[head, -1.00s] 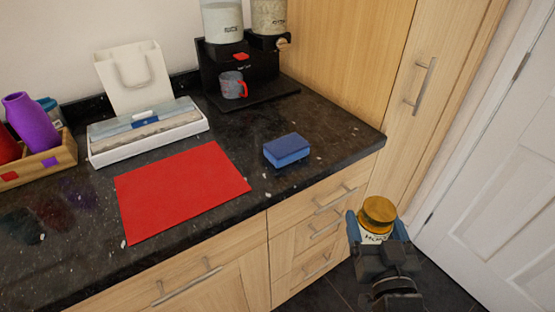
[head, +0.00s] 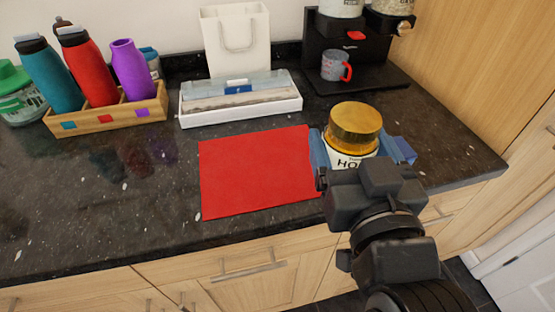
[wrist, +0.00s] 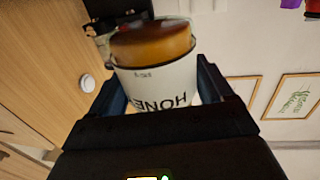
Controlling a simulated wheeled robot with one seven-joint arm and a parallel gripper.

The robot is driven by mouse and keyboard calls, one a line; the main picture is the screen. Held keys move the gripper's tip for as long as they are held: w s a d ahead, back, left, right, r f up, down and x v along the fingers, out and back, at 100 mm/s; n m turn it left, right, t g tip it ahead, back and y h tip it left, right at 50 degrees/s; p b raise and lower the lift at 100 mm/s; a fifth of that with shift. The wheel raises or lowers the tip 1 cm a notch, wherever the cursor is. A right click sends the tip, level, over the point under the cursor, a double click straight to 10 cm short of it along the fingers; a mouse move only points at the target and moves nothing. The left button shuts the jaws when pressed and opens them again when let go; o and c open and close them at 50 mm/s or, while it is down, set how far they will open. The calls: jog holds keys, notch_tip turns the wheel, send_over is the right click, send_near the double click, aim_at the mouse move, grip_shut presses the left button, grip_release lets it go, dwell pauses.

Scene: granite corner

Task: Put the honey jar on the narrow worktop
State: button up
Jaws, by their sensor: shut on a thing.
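The honey jar (head: 355,128), white with a gold lid and a "HONEY" label, is between the blue fingers of my gripper (head: 354,148). In the wrist view the jar (wrist: 158,85) stands between both fingers of my gripper (wrist: 165,90), its lid away from the palm. The gripper is shut on it. In the head view the jar appears over the dark speckled worktop (head: 90,215), at the right edge of a red mat (head: 255,175). Its base is hidden by my gripper, so I cannot tell its height above the worktop.
A wooden caddy (head: 110,119) with bottles stands at the left. A white tray (head: 240,116), a white bag (head: 237,45) and a black dispenser stand (head: 372,82) with a mug (head: 335,66) line the back. Bare worktop lies left of the mat and at the right.

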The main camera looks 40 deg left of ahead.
jog(key=a+f, duration=0.1)
jog(key=a, duration=0.2)
jog(key=a+f, duration=0.2)
jog(key=a, duration=0.1)
jog(key=a+f, duration=0.2)
jog(key=a, duration=0.1)
jog(key=shift+s+a+f, duration=0.1)
jog(key=shift+s+f, duration=0.05)
jog(key=shift+f, duration=2.05)
jog(key=shift+f, duration=0.15)
jog(key=o, duration=1.5)
jog(key=shift+f, duration=0.1)
